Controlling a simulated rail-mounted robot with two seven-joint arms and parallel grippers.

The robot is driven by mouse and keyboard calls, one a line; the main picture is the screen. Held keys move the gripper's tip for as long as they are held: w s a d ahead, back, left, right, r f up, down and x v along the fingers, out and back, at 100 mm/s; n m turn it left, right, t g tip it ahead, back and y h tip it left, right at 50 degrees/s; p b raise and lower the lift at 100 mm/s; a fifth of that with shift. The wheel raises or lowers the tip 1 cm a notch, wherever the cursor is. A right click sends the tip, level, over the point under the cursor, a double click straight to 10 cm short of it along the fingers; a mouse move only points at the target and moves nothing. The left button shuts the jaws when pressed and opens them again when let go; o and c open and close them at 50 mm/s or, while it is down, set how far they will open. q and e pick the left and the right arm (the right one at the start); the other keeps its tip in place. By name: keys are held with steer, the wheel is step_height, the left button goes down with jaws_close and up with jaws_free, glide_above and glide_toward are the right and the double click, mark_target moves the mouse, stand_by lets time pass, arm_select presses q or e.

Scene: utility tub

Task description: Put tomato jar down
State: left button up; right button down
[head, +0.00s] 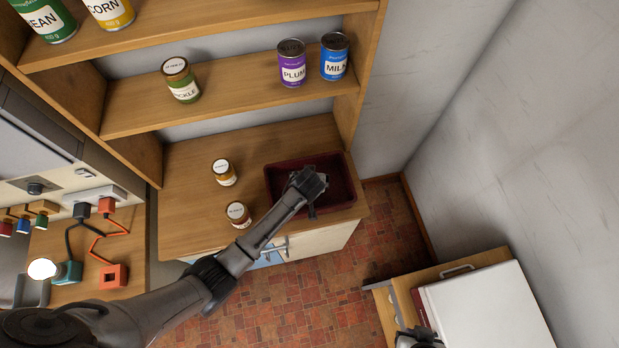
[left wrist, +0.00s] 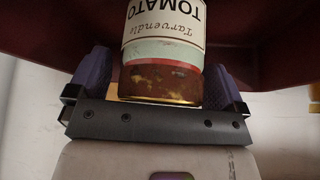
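The tomato jar (left wrist: 163,50) shows in the left wrist view with its label upside down. It sits between the purple fingers of my left gripper (left wrist: 158,75), which is shut on it at its sides. In the head view my left gripper (head: 312,198) is over the dark red tub (head: 345,180); my own wrist hides the jar there. Dark red tub surface also fills the area behind the jar in the left wrist view. My right gripper (head: 418,339) shows only partly at the bottom edge of the head view, and its fingers cannot be made out.
The tub stands at the right end of a wooden counter (head: 185,200). The shelf above holds a pickle jar (head: 181,80), a plum can (head: 292,63) and a milk can (head: 334,57).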

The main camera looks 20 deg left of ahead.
arm_select(q)
steer(key=shift+r, duration=0.3)
steer(key=p+v, duration=0.1)
steer(key=v, duration=1)
steer(key=shift+s+r, duration=0.3)
steer(key=shift+s, duration=0.1)
steer(key=s+a+m+g+h, duration=0.1)
steer(key=s+a+m, duration=0.2)
steer(key=s, duration=0.9)
steer(key=s+a+r+m+g+h, duration=0.1)
steer(key=s+a, duration=0.3)
steer(key=s, duration=0.9)
steer(key=shift+s+a+r+m, duration=0.15)
steer(key=shift+s+a+m, duration=0.15)
steer(key=shift+m, duration=0.6)
